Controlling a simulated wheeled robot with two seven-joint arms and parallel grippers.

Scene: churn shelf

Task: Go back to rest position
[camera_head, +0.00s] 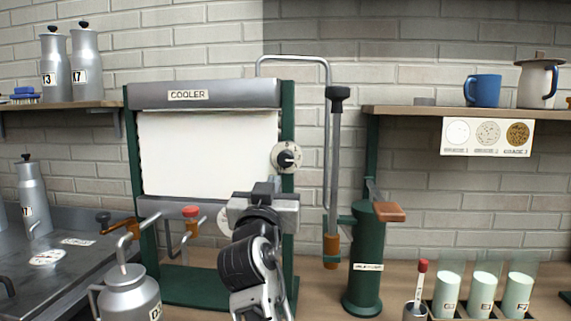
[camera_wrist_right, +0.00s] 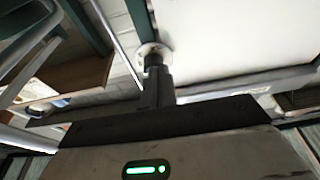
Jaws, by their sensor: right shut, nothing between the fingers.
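My right gripper (camera_head: 271,185) is in front of the cooler (camera_head: 205,95), just below and left of its round control dial (camera_head: 287,157). The dial has a black knob on a pale disc. In the right wrist view my fingers (camera_wrist_right: 157,84) are shut and empty. They point toward the pale disc of the dial (camera_wrist_right: 153,50), which partly shows beyond their tips; I cannot tell whether they touch it. My right arm hides the lower right of the cooler's front. My left gripper is out of view.
A green cylinder device (camera_head: 366,262) with a brown lever stands right of the cooler. A bent metal pipe (camera_head: 327,150) rises between them. A milk can (camera_head: 130,295) is at the front left. A rack of sample glasses (camera_head: 482,295) stands at the right. A shelf (camera_head: 415,111) holds a blue mug (camera_head: 483,91).

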